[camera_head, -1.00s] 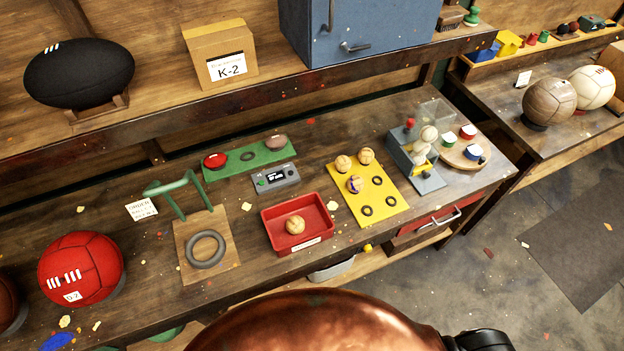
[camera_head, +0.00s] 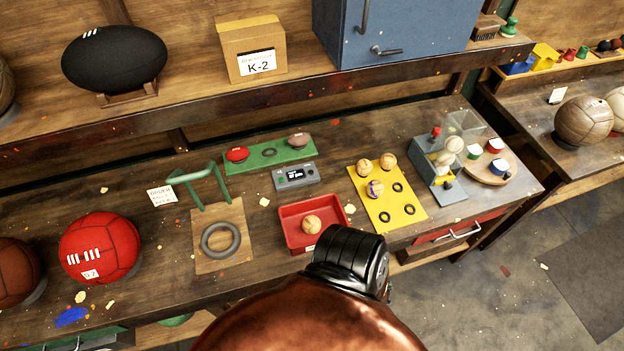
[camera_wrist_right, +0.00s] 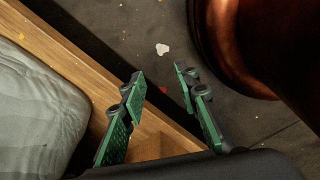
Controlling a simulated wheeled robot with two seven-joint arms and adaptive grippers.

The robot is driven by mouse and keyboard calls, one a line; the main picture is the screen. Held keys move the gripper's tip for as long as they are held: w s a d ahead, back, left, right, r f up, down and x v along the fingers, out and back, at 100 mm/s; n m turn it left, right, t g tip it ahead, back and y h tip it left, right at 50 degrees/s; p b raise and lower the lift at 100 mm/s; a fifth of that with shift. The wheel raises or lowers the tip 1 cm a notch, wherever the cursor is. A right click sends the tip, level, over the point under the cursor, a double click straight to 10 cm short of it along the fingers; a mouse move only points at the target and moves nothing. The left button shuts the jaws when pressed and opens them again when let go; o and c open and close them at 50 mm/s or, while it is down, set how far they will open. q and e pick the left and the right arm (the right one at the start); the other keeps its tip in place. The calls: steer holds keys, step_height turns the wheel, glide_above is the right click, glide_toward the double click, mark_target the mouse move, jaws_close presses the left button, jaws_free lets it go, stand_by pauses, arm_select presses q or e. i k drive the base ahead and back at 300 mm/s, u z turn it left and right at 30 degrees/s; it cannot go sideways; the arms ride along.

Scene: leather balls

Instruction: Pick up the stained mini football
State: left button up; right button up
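The stained mini football (camera_head: 375,189) is a small tan ball with a purple-blue mark. It sits on the yellow mat (camera_head: 408,200) in the head view, at the mat's left side. Two plain tan mini balls, a nearer-left one (camera_head: 364,167) and a right one (camera_head: 388,161), sit behind it. My right gripper (camera_wrist_right: 160,82) shows in the right wrist view with its green-padded fingers apart and nothing between them. Below it are the floor and a wooden edge, and no ball shows there. My left gripper is not in view.
A red tray (camera_head: 292,243) holding another tan mini ball (camera_head: 312,225) stands left of the mat. A grey device with a clear cover (camera_head: 437,165) stands to its right. A black part of my arm shows just before the tray. In the wrist view, a grey padded object (camera_wrist_right: 38,110) lies left.

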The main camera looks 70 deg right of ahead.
mark_target(374, 188)
steer(key=u, duration=0.65)
steer(key=k, duration=1)
steer(key=z, duration=0.5)
